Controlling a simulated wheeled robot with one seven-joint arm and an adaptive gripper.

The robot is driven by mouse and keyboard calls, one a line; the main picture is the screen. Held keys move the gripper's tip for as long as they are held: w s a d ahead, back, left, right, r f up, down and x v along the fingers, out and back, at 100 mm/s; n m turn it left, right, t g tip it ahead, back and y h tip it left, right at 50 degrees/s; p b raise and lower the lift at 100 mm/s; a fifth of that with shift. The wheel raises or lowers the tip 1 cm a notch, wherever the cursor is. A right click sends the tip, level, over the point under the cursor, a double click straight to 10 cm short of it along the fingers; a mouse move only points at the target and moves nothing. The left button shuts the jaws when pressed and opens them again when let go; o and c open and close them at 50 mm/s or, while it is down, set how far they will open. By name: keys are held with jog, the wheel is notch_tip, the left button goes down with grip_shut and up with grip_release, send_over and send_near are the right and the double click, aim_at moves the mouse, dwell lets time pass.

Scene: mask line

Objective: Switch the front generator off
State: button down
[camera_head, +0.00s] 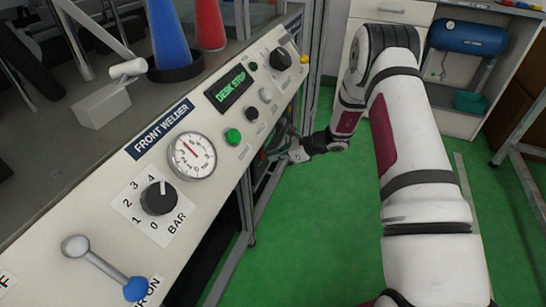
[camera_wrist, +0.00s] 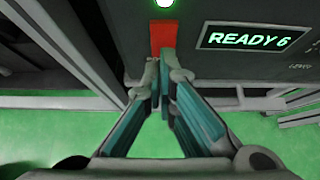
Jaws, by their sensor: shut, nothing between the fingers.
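No label naming the front generator is readable. In the head view a sloped cream panel (camera_head: 105,205) is labelled FRONT WELDER, with a round gauge (camera_head: 192,156), a black BAR knob (camera_head: 158,198) and a lever with a blue ball (camera_head: 135,289) beside a partly cut-off "ON" label. My gripper (camera_head: 279,153) is beside the panel's far right end, low and pointing left. In the wrist view its fingertips (camera_wrist: 161,66) meet, shut and empty, in front of a red part (camera_wrist: 163,38) on a dark box front. Whether they touch it I cannot tell.
A green lamp (camera_wrist: 163,3) glows above the red part, and a display (camera_wrist: 243,39) reads READY 6. The panel's display (camera_head: 231,88) reads DESK STOP. A blue tank (camera_head: 467,38) is on a shelf at the back right. Green floor (camera_head: 310,230) is open right of the panel.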

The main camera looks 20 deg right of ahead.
jog(key=f+p+v, duration=0.1)
jog(key=p+v, duration=0.2)
jog(key=v, duration=0.9)
jog(key=shift+s+d+p, duration=0.25)
jog(key=shift+d+p, duration=0.05)
jog(key=shift+r, duration=0.1)
jog(key=r+g+h+p, duration=0.1)
jog(key=a+g+h+p, duration=0.1)
jog(key=shift+w+a+r+h, duration=0.25)
jog(key=shift+r+h, duration=0.1)
jog(key=shift+h, duration=0.05)
jog(key=shift+a+f, duration=0.1)
